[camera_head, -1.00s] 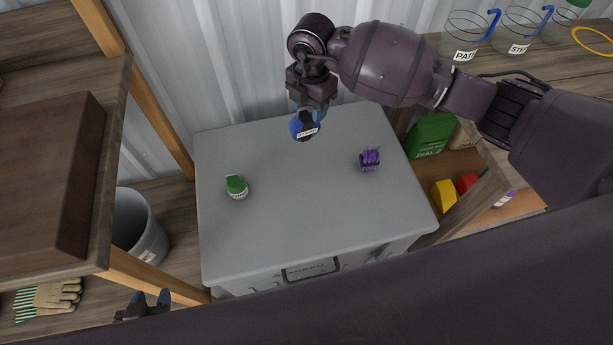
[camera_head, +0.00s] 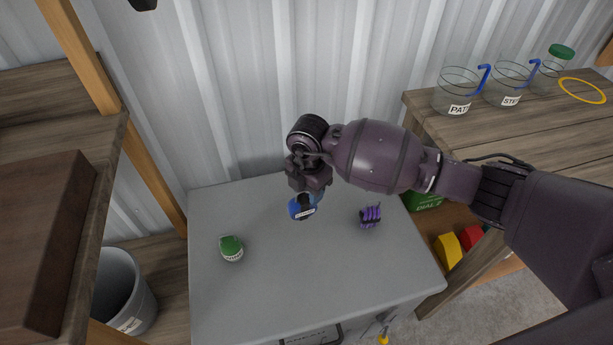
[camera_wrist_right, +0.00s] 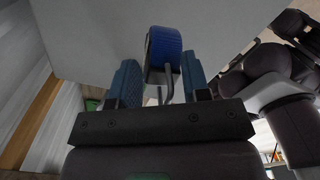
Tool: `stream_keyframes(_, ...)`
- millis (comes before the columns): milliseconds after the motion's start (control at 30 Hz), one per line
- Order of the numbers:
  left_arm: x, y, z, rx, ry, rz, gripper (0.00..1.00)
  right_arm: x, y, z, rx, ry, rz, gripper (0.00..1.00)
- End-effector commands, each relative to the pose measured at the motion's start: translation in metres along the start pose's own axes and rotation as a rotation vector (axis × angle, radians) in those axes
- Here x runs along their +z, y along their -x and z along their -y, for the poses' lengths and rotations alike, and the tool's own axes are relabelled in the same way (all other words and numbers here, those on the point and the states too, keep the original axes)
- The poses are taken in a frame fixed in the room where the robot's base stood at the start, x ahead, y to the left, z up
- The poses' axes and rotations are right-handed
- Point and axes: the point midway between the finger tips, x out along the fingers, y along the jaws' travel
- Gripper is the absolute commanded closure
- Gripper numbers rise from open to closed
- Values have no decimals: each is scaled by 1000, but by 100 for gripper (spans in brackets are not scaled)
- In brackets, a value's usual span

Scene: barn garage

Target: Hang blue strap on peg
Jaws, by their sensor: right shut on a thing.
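The blue strap (camera_head: 302,207) is a compact blue roll with a white label, held over the grey cabinet top at the near end of my right gripper (camera_head: 308,192). In the right wrist view, the strap (camera_wrist_right: 163,45) shows as a ribbed blue roll with metal prongs running back between the two blue fingers of my right gripper (camera_wrist_right: 160,80). That gripper is shut on the strap's metal part. I cannot make out a peg for certain; a dark object (camera_head: 143,4) is cut off at the top left edge. My left gripper is not in view.
A green labelled roll (camera_head: 231,248) and a purple one (camera_head: 370,216) rest on the grey cabinet (camera_head: 300,275). Shelves (camera_head: 70,110) stand left with a grey bin (camera_head: 122,290) below. Glass jars (camera_head: 457,92) stand on the wooden bench (camera_head: 510,135) at right. Corrugated wall is behind.

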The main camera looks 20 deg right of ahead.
Motion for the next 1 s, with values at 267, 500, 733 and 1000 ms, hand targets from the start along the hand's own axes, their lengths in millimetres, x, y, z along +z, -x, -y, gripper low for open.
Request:
stream_keyframes(267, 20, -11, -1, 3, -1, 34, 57, -2, -68, 2, -9, 0, -7, 93)
stream_keyframes(500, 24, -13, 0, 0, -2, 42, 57, -1, -101, 0, -3, -1, -3, 93)
stream_keyframes(733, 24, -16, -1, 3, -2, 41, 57, 0, -111, 0, 1, 1, 0, 94)
stream_keyframes(1000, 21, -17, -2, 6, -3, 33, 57, 0, -112, 0, 1, 0, 0, 53)
